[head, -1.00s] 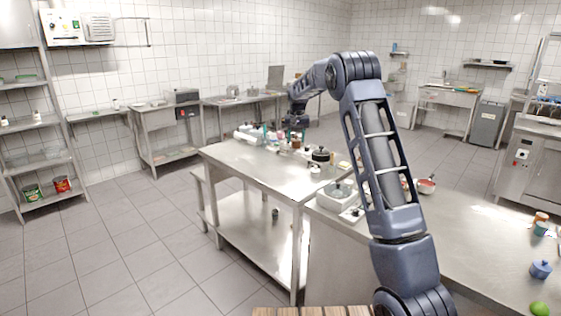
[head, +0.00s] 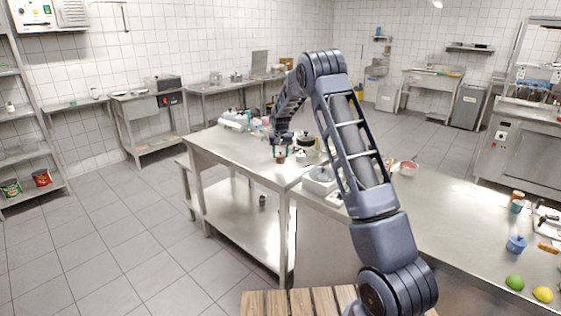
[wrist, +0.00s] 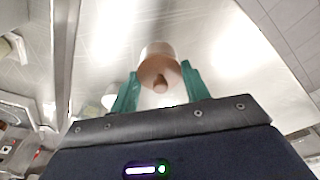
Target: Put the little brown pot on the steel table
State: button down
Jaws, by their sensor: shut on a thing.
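The little brown pot (wrist: 157,68) is between the teal fingers of my gripper (wrist: 158,88) in the wrist view, its knob facing the camera. My gripper is shut on it. In the head view the pot (head: 281,159) shows as a small brown shape below my gripper (head: 280,153), over the near right part of the steel table (head: 222,147). The table's bright top also fills much of the wrist view (wrist: 215,35). I cannot tell whether the pot touches the table.
A black-lidded pot (head: 306,140) and a white tray (head: 319,182) stand to the right of my gripper. Several small items crowd the table's far edge. The table's left part is clear. A blue pot (head: 516,244), a lime (head: 514,282) and a lemon (head: 542,294) lie on the right counter.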

aim_at(281, 155)
jog(key=shift+f, duration=1.95)
jog(key=shift+f, duration=0.1)
jog(key=c, duration=0.7)
grip_release()
